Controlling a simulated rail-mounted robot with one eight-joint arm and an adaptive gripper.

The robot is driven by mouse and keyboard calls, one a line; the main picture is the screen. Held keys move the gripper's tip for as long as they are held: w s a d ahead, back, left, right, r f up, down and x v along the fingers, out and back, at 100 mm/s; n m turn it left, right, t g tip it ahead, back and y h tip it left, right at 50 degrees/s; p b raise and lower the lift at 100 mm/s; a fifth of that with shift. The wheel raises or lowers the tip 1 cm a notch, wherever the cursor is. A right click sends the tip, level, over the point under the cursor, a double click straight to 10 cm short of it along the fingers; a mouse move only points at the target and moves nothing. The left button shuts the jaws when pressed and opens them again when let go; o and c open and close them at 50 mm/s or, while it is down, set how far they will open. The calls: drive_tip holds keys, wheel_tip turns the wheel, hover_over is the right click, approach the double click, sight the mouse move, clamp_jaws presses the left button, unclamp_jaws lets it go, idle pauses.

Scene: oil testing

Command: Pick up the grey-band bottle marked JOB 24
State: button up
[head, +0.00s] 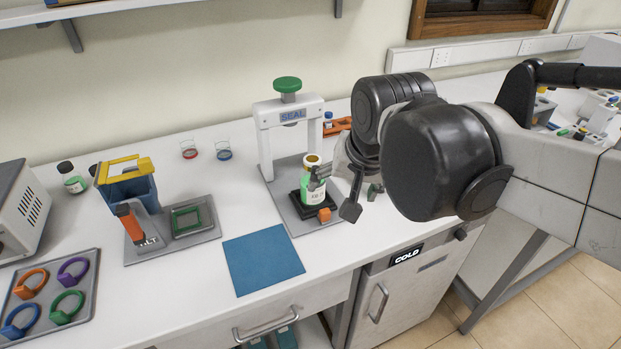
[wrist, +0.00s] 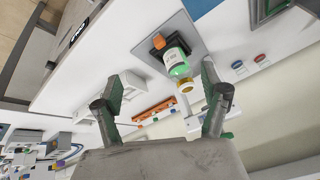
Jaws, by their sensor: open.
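A clear bottle of green liquid with a yellow ring-like top (head: 313,186) stands upright in a black holder on the grey base of the SEAL press (head: 289,115). Its white label is too small to read, and I cannot make out a grey band. My gripper (head: 336,193) is open beside the bottle's right side, one finger overlapping it in the picture. In the wrist view the bottle (wrist: 176,62) shows beyond the open, empty fingers (wrist: 160,88). Another green-liquid bottle with a dark cap (head: 72,178) stands at the back left, its marking unreadable.
An orange block (head: 324,215) sits at the front of the press base. A blue mat (head: 263,262) lies left of it, clear. A blue-and-yellow tilt device (head: 128,184) and a tray of coloured rings (head: 50,298) stand left.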

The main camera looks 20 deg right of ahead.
drive_tip(key=w+r+m+g+p, duration=0.3)
drive_tip(key=w+m, duration=0.4)
drive_tip(key=w, duration=0.3)
drive_tip(key=m+g+p, duration=0.2)
drive_tip(key=m, duration=0.4)
hover_over(314, 159)
drive_tip(key=f, duration=0.3)
drive_tip(key=shift+s, duration=0.2)
drive_tip(key=shift+w+f+m, duration=0.1)
drive_tip(key=shift+f+m, duration=0.05)
drive_tip(key=shift+m, duration=0.15)
wheel_tip(314, 159, down, 14)
drive_tip(key=shift+w+a+r+p, duration=0.1)
drive_tip(key=shift+w+r+p, duration=0.1)
drive_tip(key=shift+p, duration=0.55)
drive_tip(key=c, duration=1.7)
drive_tip(key=shift+o, duration=0.2)
drive_tip(key=shift+r, duration=0.15)
